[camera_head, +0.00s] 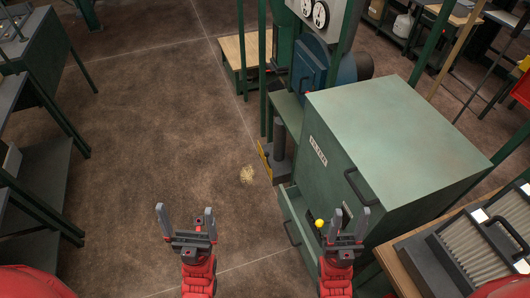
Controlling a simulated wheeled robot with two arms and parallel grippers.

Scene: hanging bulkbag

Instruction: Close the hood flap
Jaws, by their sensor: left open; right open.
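A large green cabinet (395,125) with a small label plate stands right of centre. Another dark handle (356,188) is on the cabinet's near face. My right gripper (350,215) is open and empty in front of that face, partly covering it. My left gripper (184,212) is open and empty over bare floor, left of the panel and apart from it.
A small yellow ball (319,223) shows beside my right gripper. A wooden-topped bench (398,265) with a ribbed filter box (475,245) is at the lower right. Green machinery with gauges (320,13) stands behind the cabinet. A dark workbench (38,70) is at left.

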